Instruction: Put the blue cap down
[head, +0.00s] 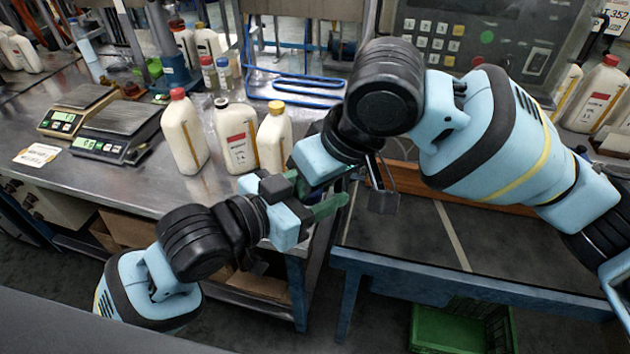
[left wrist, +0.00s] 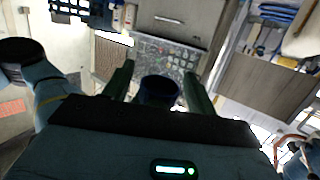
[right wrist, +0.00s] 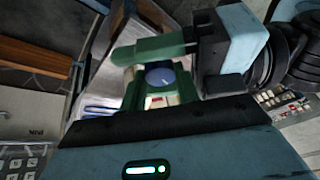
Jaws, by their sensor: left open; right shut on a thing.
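The blue cap (right wrist: 160,77) is a round disc between the green fingers of my right gripper (right wrist: 158,88) in the right wrist view. My right gripper is shut on it. In the head view, the cap is hidden where the two grippers meet. My left gripper (head: 328,200) is open close beside the right one, above the gap between the tables. One of its green fingers crosses just beyond the cap in the right wrist view. In the left wrist view, a dark blue round thing (left wrist: 160,90) shows between its spread fingers; I cannot tell whether it is the cap.
On the metal table (head: 140,190) stand a red-capped bottle (head: 184,135), a dark-topped bottle (head: 236,140) and a yellow-capped bottle (head: 274,137). Scales (head: 115,130) stand left of them. A blue wire rack (head: 300,85) lies behind. A dark-topped table (head: 420,235) lies right, with a green crate (head: 440,330) below.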

